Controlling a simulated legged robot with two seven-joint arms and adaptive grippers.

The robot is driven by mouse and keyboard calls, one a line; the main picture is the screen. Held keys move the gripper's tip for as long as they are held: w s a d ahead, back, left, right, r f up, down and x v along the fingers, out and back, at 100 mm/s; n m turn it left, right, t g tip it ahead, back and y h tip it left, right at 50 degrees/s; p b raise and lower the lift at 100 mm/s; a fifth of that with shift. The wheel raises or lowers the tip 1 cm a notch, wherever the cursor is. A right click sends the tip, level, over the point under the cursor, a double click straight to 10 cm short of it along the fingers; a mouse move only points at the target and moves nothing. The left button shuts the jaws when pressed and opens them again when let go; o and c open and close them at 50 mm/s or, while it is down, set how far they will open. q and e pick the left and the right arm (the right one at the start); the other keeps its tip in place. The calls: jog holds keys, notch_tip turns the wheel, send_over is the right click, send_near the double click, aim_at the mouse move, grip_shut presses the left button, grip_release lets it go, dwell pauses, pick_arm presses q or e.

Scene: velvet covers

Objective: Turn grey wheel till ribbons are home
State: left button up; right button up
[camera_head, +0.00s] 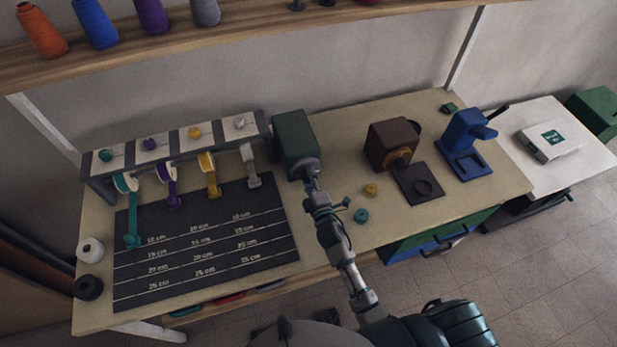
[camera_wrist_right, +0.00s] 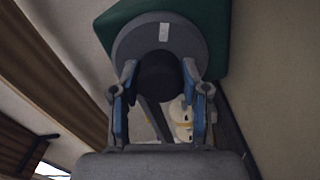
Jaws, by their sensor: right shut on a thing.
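The grey wheel (camera_wrist_right: 160,31) is on the front of a green box (camera_head: 295,135) to the right of the ribbon rack. My right gripper (camera_head: 309,176) hides most of it in the head view. In the right wrist view my right gripper (camera_wrist_right: 158,78) is closed on the wheel's dark knob (camera_wrist_right: 158,70). The teal ribbon (camera_head: 132,222) hangs longest, its end at the mat's upper lines. The purple ribbon (camera_head: 171,189), yellow ribbon (camera_head: 211,178) and grey ribbon (camera_head: 252,169) are shorter, ending near the mat's top. My left gripper is not in view.
A dark marked mat (camera_head: 210,275) covers the table's left part. White and black rolls stand at its left edge. A brown box (camera_head: 391,142) and a blue press (camera_head: 466,140) stand right of my arm.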

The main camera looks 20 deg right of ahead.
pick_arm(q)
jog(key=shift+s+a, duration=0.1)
pick_arm(e)
jog(key=shift+s+f, duration=0.1)
jog(key=shift+f, duration=0.3)
jog(key=o, duration=1.1)
jog(key=shift+o, duration=0.2)
jog(key=shift+r, duration=0.2)
jog(key=s, duration=1.2)
jog(key=shift+d, duration=0.25)
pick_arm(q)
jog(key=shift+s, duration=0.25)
pick_arm(e)
jog(key=shift+w, duration=0.1)
